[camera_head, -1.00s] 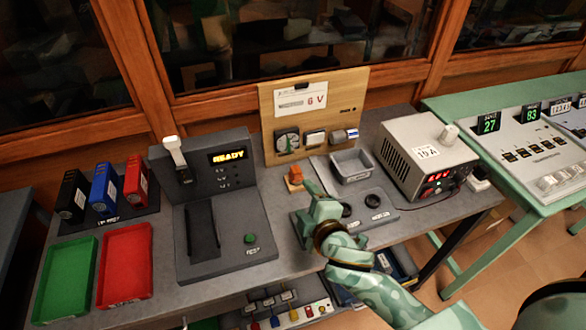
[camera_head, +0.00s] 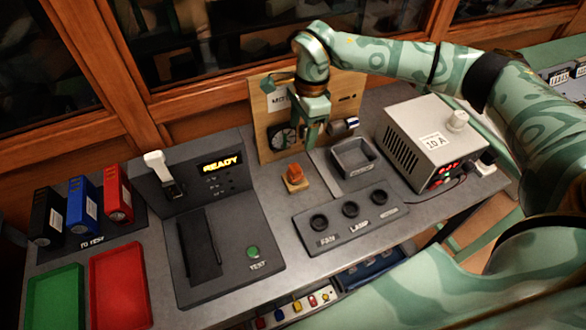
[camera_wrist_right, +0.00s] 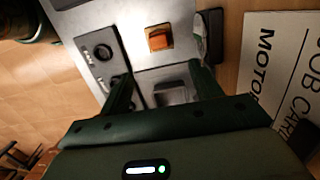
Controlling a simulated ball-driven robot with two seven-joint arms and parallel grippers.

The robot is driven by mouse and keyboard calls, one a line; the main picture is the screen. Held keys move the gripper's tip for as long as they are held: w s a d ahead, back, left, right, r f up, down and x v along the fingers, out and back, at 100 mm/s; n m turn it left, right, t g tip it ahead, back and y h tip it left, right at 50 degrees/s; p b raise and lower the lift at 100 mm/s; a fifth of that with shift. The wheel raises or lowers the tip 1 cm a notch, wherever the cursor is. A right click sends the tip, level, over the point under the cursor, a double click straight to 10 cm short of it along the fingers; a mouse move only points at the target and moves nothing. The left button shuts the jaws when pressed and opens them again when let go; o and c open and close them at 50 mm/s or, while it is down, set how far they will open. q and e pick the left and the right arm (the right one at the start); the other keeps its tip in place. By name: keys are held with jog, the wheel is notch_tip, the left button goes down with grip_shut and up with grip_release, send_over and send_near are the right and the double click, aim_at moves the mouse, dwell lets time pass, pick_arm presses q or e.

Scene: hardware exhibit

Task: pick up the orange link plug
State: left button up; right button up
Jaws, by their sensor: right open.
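The orange link plug (camera_head: 294,172) sits on a small tan base (camera_head: 297,186) on the grey bench, between the READY tester and the grey open tray. It also shows in the right wrist view (camera_wrist_right: 158,40), beyond the fingertips. My right gripper (camera_head: 314,138) is raised in front of the wooden board, behind and above the plug. Its fingers (camera_wrist_right: 163,85) are apart with nothing between them; in the wrist view the grey tray appears in the gap. The plug is clear of the fingers. My left gripper is out of view.
The READY tester (camera_head: 215,225) stands left of the plug. The grey tray (camera_head: 352,158) is right, and the socket panel (camera_head: 348,220) is in front right. A power supply (camera_head: 425,140) stands farther right. The wooden board (camera_head: 268,120) rises behind.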

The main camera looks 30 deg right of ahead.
jog(key=b, duration=0.1)
send_over(295, 167)
jog(key=f, duration=0.8)
jog(key=shift+d+f, duration=0.3)
jog(key=shift+f, duration=0.05)
jog(key=f, duration=0.1)
jog(key=f+b, duration=0.1)
jog(key=f, duration=0.3)
jog(key=shift+a+f, duration=0.25)
jog(key=shift+a, duration=0.05)
jog(key=shift+s+r, duration=0.1)
jog(key=c, duration=1.1)
